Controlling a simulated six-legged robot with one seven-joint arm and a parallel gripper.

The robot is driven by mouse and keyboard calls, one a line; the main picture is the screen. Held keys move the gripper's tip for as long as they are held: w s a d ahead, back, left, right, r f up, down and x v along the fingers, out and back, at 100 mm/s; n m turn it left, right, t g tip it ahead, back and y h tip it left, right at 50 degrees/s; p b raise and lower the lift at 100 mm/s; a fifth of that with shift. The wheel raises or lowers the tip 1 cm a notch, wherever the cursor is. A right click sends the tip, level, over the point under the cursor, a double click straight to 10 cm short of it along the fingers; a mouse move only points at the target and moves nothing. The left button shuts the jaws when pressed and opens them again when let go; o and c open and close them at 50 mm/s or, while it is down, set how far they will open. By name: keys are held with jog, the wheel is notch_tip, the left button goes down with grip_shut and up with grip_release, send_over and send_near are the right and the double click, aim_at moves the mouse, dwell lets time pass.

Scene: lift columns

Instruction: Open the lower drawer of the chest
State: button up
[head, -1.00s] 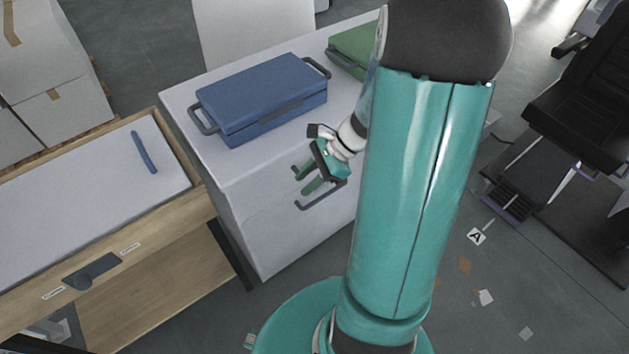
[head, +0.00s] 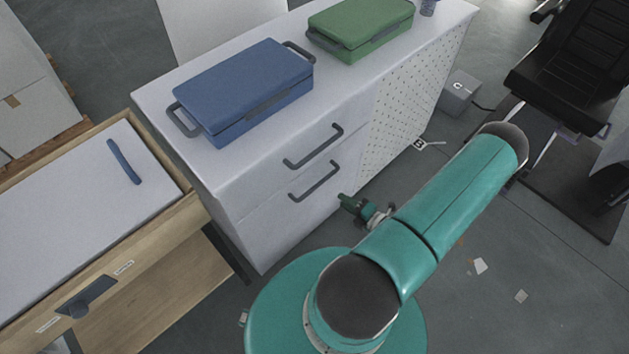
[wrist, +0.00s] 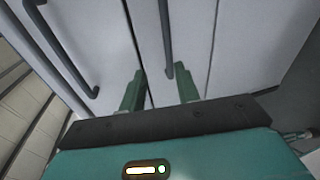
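The white chest (head: 240,215) has two drawers, both flush with its front. The upper drawer's dark bar handle (head: 313,148) and the lower drawer's dark bar handle (head: 315,183) show clearly. My gripper (head: 343,201) has green fingers and is low, near the right end of the lower handle. In the wrist view my gripper (wrist: 158,88) has its fingers apart. What looks like the lower handle (wrist: 166,35) ends between the fingertips in the picture; I cannot tell whether they touch it. The other handle (wrist: 62,50) is to the left.
A blue case (head: 245,92) and a green case (head: 360,28) lie on the chest top. A wooden-framed bench (head: 150,255) stands close at the left. A black chair (head: 570,60) is at the right. Floor between chest and chair is mostly open, with a grey box (head: 460,92).

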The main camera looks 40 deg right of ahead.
aim_at(318, 183)
jog(key=shift+m+h, duration=0.4)
jog(key=shift+m, duration=0.3)
jog(key=x, duration=0.4)
jog(key=f+x, duration=0.1)
jog(key=x, duration=0.8)
jog(key=shift+w+f, duration=0.2)
jog(key=shift+f, duration=0.05)
grip_shut()
